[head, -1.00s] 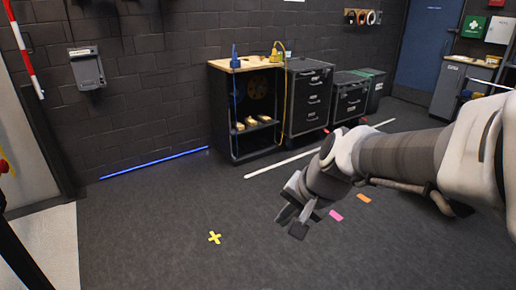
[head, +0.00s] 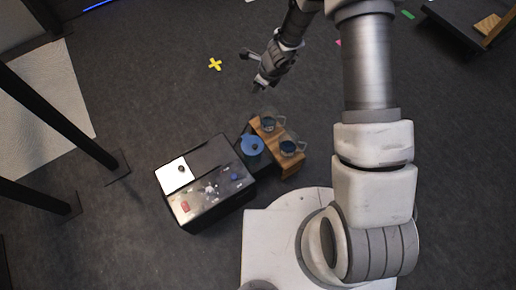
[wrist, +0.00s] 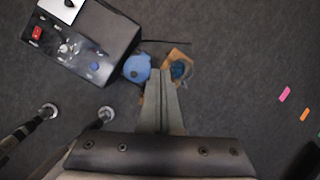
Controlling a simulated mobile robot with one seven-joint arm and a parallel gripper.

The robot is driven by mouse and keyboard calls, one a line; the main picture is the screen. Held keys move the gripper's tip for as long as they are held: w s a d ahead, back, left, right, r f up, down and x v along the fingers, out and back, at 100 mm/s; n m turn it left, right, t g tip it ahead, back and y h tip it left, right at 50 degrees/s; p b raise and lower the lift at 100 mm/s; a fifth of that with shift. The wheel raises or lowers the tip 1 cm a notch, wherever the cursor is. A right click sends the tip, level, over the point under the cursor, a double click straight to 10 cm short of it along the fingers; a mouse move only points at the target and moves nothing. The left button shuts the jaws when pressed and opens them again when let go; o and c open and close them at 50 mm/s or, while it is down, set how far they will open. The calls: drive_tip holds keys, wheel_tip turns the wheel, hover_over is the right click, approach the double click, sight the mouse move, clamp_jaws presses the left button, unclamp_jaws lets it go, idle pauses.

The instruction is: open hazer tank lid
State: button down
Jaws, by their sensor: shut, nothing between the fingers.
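The hazer (head: 214,155) is a dark box on the floor with a white panel, a red switch and a blue knob on top; it also shows at upper left in the wrist view (wrist: 112,28). A round blue lid (head: 250,147) with a dark knob lies flat on a small dark part beside the box, seemingly the shut tank lid. It also shows in the wrist view (wrist: 137,66). My gripper (head: 258,88) is shut and empty, beyond the lid in the head view and apparently above it. In the wrist view my fingertips (wrist: 160,73) appear just right of the lid.
A wooden block or rack (head: 291,168) holding two clear glass vessels with blue inside stands close beside the lid. Black stand legs (head: 60,118) are at the left. The floor beyond, with a yellow cross (head: 215,64), is clear.

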wheel_tip(320, 180, down, 11)
drive_tip(key=s+m+g+h+b, duration=0.1)
drive_tip(key=s+m+b, duration=0.1)
drive_tip(key=s+m, duration=0.1)
drive_tip(key=m+g+h+b, duration=0.1)
drive_tip(key=m+b, duration=0.1)
drive_tip(key=m, duration=0.2)
approach(257, 153)
drive_tip(key=f+b, duration=0.1)
drive_tip(key=f, duration=0.1)
drive_tip(key=f+b, duration=0.1)
drive_tip(key=f, duration=0.1)
drive_tip(key=f+b, duration=0.1)
drive_tip(key=f, duration=0.1)
drive_tip(key=shift+w+a+f, duration=0.35)
drive_tip(key=shift+w+a, duration=0.05)
drive_tip(key=shift+r, duration=0.15)
